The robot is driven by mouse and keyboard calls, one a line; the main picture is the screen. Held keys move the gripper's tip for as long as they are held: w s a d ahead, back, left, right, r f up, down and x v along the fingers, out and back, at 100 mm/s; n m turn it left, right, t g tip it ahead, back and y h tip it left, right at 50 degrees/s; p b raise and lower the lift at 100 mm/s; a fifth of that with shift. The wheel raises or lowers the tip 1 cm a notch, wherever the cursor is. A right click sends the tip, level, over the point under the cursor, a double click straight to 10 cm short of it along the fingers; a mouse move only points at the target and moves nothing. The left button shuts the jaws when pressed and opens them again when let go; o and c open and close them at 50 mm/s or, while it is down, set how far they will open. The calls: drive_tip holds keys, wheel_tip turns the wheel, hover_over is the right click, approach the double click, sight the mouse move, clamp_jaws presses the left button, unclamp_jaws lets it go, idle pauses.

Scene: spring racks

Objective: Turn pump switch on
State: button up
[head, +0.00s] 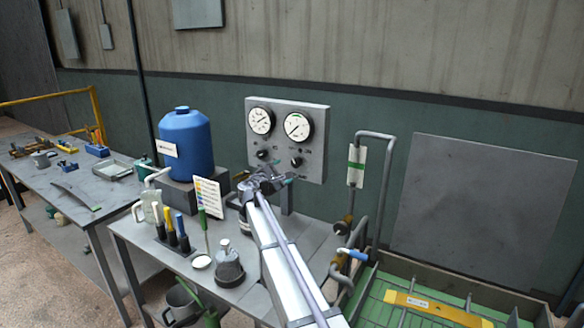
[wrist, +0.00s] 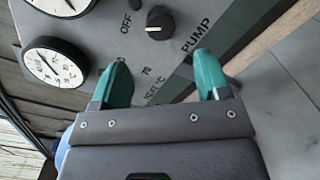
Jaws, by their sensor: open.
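The grey control panel (head: 286,112) stands upright at the back of the bench, with two round gauges above two black knobs. In the wrist view, a black pump switch (wrist: 158,22) with a white mark sits between the printed words OFF and PUMP. In the head view, the right knob (head: 296,161) and left knob (head: 263,154) show on the lower panel. My gripper (wrist: 164,76) is open and empty, its two teal fingertips spread and pointing at the panel. The switch lies beyond the gap between them, apart from both. My gripper also shows just below the knobs in the head view (head: 276,179).
A blue tank (head: 186,140) stands left of the panel, with a colour-striped card (head: 208,197) in front. Pipes with a blue-handled valve (head: 352,254) rise on the right. The space before the panel's right side looks clear.

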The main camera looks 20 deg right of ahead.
sight(295, 164)
drive_tip(key=x, duration=1)
drive_tip(key=c, duration=0.9)
drive_tip(key=shift+m, duration=0.4)
drive_tip(key=m, duration=1.1)
drive_tip(key=shift+y+p, duration=0.3)
